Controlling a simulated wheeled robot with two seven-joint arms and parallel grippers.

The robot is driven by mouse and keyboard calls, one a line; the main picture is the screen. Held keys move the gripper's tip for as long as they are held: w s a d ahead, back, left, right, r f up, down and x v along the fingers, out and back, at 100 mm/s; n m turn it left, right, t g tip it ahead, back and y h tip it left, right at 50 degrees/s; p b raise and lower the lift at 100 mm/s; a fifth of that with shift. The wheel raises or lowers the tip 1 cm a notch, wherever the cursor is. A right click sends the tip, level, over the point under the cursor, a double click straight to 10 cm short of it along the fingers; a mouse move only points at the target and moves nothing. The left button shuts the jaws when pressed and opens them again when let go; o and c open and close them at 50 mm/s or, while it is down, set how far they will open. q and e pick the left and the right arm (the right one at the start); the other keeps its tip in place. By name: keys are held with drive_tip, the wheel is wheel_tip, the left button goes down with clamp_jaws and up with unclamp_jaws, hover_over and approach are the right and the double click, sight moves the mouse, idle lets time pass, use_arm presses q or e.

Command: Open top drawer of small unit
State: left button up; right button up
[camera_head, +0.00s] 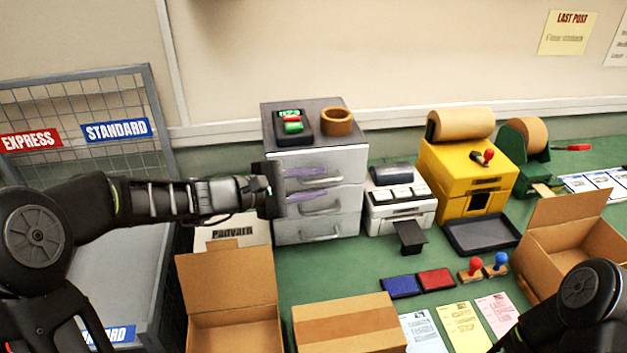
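The small unit (318,227) is a grey three-drawer cabinet standing on the green bench against the wall. Its top drawer (345,163) looks shut, as do the two drawers below. My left gripper (324,183) is in front of the unit's left part, with its two purplish fingers apart, one above the other. The upper finger overlaps the top drawer's front near its handle; the lower one is at the middle drawer's level. I cannot tell whether either touches. My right arm shows at the lower right, but its gripper is out of view.
A card reader (293,126) and a tape roll (337,121) sit on top of the unit. A label printer (401,203) stands close on its right. An open carton (232,325) and a closed box (348,324) lie in front. Green bench between them is free.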

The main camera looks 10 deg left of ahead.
use_arm(q)
clamp_jaws()
idle(1.4)
